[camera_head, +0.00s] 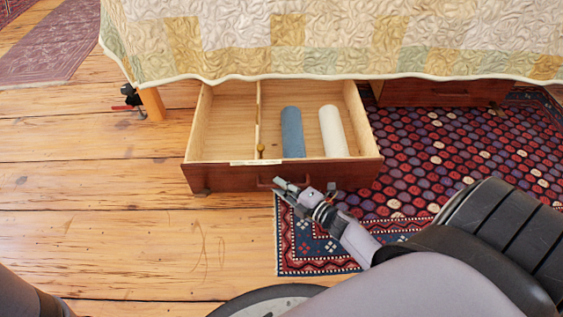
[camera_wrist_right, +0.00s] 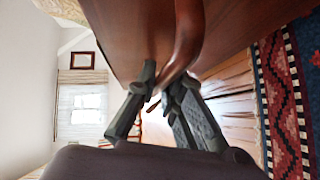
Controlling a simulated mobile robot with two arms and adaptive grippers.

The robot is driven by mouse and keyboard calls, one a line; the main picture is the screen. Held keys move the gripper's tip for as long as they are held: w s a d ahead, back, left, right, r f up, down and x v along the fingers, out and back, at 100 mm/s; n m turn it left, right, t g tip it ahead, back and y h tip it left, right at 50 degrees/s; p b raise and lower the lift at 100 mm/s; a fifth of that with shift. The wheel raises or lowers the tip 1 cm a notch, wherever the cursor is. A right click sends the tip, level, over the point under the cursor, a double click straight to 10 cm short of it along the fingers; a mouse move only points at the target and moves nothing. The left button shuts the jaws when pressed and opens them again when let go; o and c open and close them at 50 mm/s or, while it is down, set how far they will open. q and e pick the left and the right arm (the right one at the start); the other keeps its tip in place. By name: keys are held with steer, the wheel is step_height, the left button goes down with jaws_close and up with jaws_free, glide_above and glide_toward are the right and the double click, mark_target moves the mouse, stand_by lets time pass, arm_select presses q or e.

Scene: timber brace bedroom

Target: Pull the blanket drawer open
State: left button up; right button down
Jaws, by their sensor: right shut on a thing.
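The blanket drawer (camera_head: 230,178) is a wooden drawer with a reddish-brown front, pulled out from under the quilt-covered bed. Inside lie a blue roll (camera_head: 292,132) and a white roll (camera_head: 333,131), right of a divider. My right gripper (camera_head: 281,184) is at the drawer front, shut on its handle (camera_head: 264,182). In the right wrist view, the gripper's fingers (camera_wrist_right: 160,92) close around the curved wooden handle (camera_wrist_right: 187,40) beside the drawer front (camera_wrist_right: 130,30). My left gripper does not show in either view.
A patchwork quilt (camera_head: 330,40) hangs over the bed above the drawer. A second closed drawer (camera_head: 440,93) is to the right. A patterned rug (camera_head: 430,150) covers the right floor. A small clamp-like object (camera_head: 130,97) is by the bed leg (camera_head: 152,104). Bare floorboards (camera_head: 110,220) lie left.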

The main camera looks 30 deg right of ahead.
stand_by(0.3)
steer(key=c, duration=1.7)
jaws_free()
steer(key=v, duration=1.2)
